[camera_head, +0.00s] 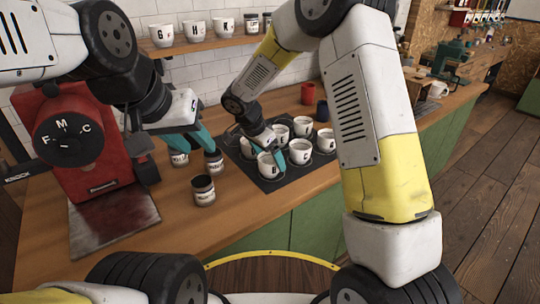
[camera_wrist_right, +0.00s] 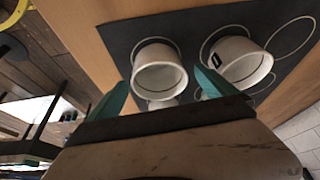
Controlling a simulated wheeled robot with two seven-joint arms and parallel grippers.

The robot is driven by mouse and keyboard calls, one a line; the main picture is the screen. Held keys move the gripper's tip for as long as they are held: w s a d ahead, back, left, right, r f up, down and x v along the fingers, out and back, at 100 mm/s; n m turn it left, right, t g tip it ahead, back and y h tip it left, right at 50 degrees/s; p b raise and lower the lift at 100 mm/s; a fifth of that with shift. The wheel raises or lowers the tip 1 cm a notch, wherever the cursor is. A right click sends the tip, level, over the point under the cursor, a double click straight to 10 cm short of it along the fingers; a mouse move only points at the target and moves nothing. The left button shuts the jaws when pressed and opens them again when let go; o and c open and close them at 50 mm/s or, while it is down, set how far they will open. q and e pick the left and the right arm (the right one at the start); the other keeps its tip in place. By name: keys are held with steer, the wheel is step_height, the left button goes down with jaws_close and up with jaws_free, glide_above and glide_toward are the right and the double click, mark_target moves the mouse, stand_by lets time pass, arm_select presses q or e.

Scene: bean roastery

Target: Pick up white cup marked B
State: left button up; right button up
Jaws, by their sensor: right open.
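Several white cups with dark letter marks stand on a dark mat (camera_head: 246,170) on the counter. The front-left cup (camera_head: 267,167) has a mark that may be B, but it is too small to read surely. My right gripper (camera_head: 266,150) is open, pointing down over the cups, its teal fingers close to the front-left cup. In the right wrist view the open fingers (camera_wrist_right: 160,92) show with one cup (camera_wrist_right: 158,72) between their tips and a marked cup (camera_wrist_right: 243,62) to the right. My left gripper (camera_head: 194,140) hangs above the jars; its finger gap is unclear.
Jars (camera_head: 203,190) stand left of the mat. A red machine (camera_head: 85,150) is at the left. Red (camera_head: 308,93) and dark blue (camera_head: 322,110) cups stand behind the mat. More lettered cups sit on the wall shelf (camera_head: 210,45). The counter front is fairly clear.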

steer(key=shift+w+d+f, duration=0.15)
steer(key=shift+d+f, duration=0.05)
steer(key=shift+f, duration=0.4)
steer(key=c, duration=1.7)
steer(key=shift+r, duration=0.1)
